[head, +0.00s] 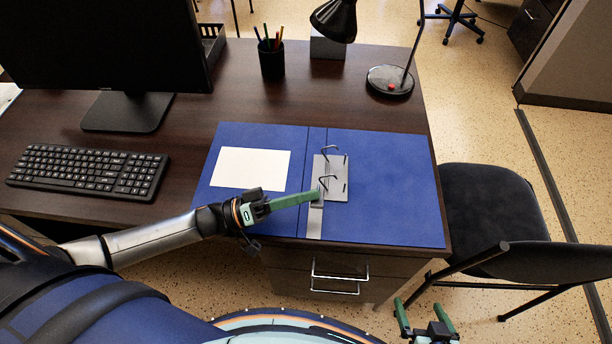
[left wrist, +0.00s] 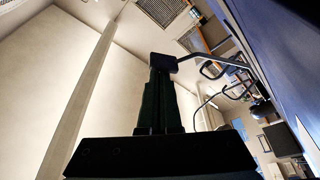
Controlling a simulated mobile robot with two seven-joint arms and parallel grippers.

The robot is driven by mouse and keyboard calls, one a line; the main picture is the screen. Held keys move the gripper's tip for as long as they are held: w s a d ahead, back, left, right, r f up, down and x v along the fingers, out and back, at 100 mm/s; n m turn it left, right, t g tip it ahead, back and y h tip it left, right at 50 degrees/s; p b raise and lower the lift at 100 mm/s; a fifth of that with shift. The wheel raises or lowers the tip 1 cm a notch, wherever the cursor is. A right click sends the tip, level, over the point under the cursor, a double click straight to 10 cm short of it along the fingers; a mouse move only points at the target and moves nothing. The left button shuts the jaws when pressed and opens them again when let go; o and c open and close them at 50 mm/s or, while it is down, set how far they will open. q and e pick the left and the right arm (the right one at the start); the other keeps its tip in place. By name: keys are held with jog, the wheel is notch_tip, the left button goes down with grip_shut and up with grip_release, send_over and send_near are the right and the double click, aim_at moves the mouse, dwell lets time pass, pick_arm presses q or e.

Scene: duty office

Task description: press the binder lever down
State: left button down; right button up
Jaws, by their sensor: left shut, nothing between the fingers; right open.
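A blue binder (head: 385,210) lies open on the desk, with a white sheet (head: 250,168) on its left cover. Its metal ring mechanism (head: 336,183) sits right of the spine, with two curved dark rings standing up. A grey metal strip, seemingly the lever (head: 316,222), runs along its left side toward the front edge. My left gripper (head: 316,195) is shut and empty, its green fingertips over the strip; I cannot tell whether they touch it. My right gripper (head: 427,308) is open, low in front of the desk.
A keyboard (head: 88,172) and a monitor (head: 105,45) stand at left. A pen cup (head: 271,60) and a lamp (head: 389,82) stand at the back. A dark chair (head: 505,215) is to the right of the desk. Drawers (head: 335,278) are below the binder.

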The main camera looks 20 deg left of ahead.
pick_arm(q)
jog(key=shift+s+f, duration=0.15)
jog(key=shift+f, duration=0.05)
pick_arm(e)
jog(key=shift+s+d+f, duration=0.1)
jog(key=shift+f, duration=0.15)
pick_arm(q)
notch_tip(320, 180, up, 5)
jog(key=p, duration=0.5)
jog(key=a+f+b, duration=0.1)
jog(key=a, duration=0.1)
jog(key=s+a+f+b, duration=0.1)
jog(key=a, duration=0.2)
jog(key=s+a+f+b, duration=0.1)
jog(key=a+f, duration=0.1)
jog(key=a, duration=0.1)
jog(key=shift+s+f, duration=0.1)
jog(key=shift+s, duration=0.05)
jog(key=shift+s+a+b, duration=0.15)
jog(key=shift+a+b, duration=0.15)
jog(key=shift+a, duration=0.2)
pick_arm(e)
jog(key=shift+s+r, duration=0.4)
jog(key=shift+r, duration=0.15)
pick_arm(q)
jog(key=shift+s+f, duration=0.1)
pick_arm(e)
jog(key=shift+a, duration=0.2)
